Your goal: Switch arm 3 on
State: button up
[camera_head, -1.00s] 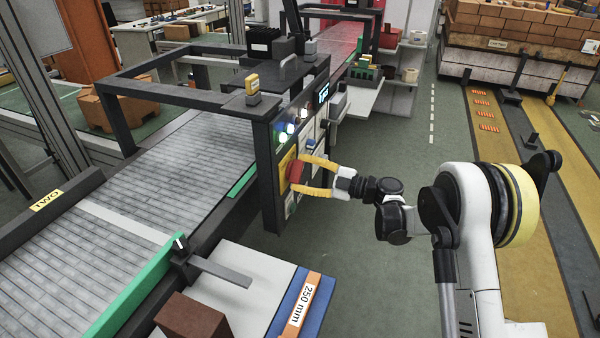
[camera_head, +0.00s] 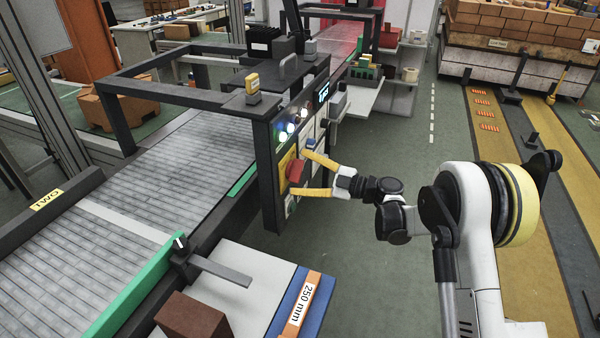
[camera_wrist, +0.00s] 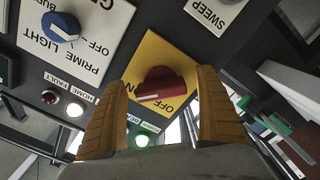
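A red rotary switch (camera_head: 296,171) sits on a yellow plate on the upright control panel (camera_head: 268,190) beside the conveyor. In the wrist view the red switch (camera_wrist: 166,88) shows ahead, with its handle roughly crosswise and a small pale mark near its left end. The yellow plate (camera_wrist: 155,48) bears the word OFF; I see no "arm 3" lettering. My gripper (camera_head: 303,173) has its two yellow fingers spread, one above and one below the switch. In the wrist view my gripper (camera_wrist: 165,75) is open with gaps between fingers and switch. Part of the plate is hidden by the fingers.
A blue knob (camera_wrist: 61,30) on a white plate lettered PRIME LIGHT is at upper left of the switch. A SWEEP plate (camera_wrist: 215,12) is near. Lit indicator lamps (camera_head: 290,128) line the panel. A conveyor (camera_head: 170,160) lies left; green floor (camera_head: 350,270) is open below.

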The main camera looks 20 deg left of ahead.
jog(key=shift+d, duration=0.1)
jog(key=d, duration=1.2)
jog(key=shift+s, duration=0.45)
jog(key=shift+a, duration=0.1)
